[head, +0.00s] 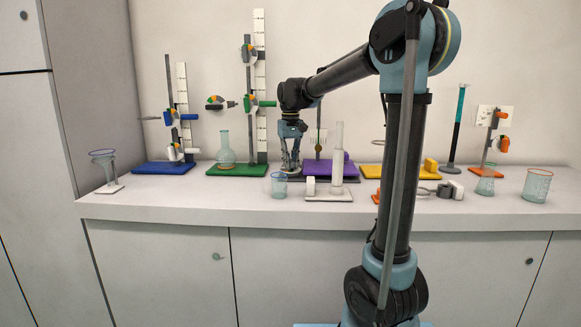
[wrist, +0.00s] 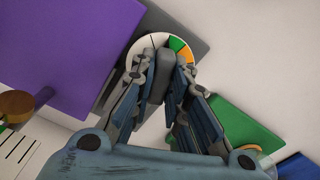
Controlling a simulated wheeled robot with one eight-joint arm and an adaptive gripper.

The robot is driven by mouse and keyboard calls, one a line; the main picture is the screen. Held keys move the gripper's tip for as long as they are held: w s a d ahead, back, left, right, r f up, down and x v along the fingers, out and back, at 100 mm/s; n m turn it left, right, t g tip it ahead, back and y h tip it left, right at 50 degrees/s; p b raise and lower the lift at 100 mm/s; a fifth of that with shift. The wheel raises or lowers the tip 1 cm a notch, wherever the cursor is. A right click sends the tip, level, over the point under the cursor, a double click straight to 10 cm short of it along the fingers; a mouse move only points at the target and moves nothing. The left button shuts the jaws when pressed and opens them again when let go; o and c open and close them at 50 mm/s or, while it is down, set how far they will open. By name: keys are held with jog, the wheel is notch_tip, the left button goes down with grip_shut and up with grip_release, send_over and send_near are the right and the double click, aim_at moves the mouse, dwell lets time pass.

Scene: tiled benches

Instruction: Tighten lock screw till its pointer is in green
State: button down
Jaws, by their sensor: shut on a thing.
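My gripper (head: 290,166) points down at the bench beside the purple stand base (head: 325,171). In the wrist view my gripper (wrist: 165,75) is shut on a grey bar-shaped lock screw handle (wrist: 160,82), with one finger on each side. Under it is a round dial (wrist: 135,60) with white, green and orange sectors, set on a dark grey plate (wrist: 185,24) next to the purple base. The green sector (wrist: 176,43) and the orange one (wrist: 186,52) show just past the fingertips. The pointer is hidden or cannot be told apart; I cannot tell which sector it is in.
More glassware stands at the right.

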jog(key=shift+w+d, duration=0.1)
jog(key=shift+w, duration=0.05)
jog(key=shift+m, duration=1.2)
jog(key=c, duration=1.5)
grip_release()
jog(key=shift+m, duration=0.3)
